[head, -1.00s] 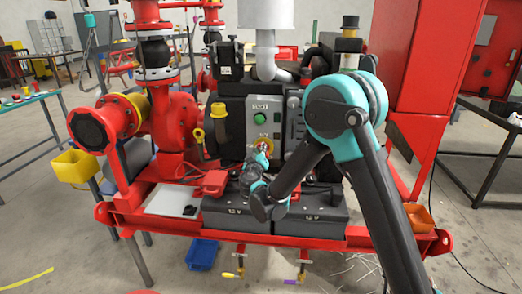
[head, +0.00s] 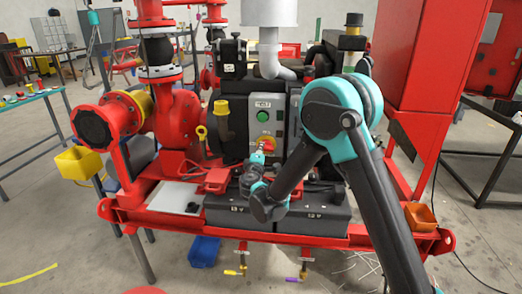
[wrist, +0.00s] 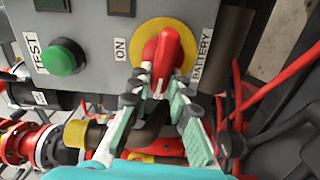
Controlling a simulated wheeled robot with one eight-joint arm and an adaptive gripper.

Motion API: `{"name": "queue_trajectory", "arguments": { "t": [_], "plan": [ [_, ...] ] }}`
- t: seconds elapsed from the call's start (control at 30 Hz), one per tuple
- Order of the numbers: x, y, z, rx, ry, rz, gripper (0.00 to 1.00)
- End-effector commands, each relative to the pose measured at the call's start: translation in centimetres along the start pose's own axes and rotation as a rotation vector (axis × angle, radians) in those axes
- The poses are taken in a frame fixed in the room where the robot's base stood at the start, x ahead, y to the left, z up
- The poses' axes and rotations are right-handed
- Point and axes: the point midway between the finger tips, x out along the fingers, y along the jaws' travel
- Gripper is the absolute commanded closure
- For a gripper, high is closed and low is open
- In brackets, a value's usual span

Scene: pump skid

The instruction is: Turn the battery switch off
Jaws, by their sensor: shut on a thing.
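The battery switch is a red handle (wrist: 170,46) on a round yellow plate (wrist: 190,36) on the grey control panel (wrist: 95,20). Labels reading ON and BATTERY flank it in the wrist view. My gripper (wrist: 166,84) is shut on the near end of the red handle, one finger on each side. In the head view my gripper (head: 257,158) reaches the switch (head: 266,143) from below, and the switch is partly hidden behind it. The exact angle of the handle relative to the ON label is hard to tell.
A green TEST button (wrist: 62,57) sits left of the switch in the wrist view. Two dark batteries (head: 315,215) stand below the panel on the red skid frame (head: 150,222). Red cables (wrist: 270,88) run close at the right of the wrist view. A red pump (head: 180,125) stands left.

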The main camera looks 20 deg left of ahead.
Motion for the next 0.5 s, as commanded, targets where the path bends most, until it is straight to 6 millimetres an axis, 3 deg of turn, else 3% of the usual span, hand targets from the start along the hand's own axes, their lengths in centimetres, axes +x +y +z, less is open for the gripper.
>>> {"name": "queue_trajectory", "arguments": {
  "t": [0.5],
  "plan": [
    [-0.06,-0.30,-0.07,-0.130,0.002,-0.001,1.00]
  ]
}}
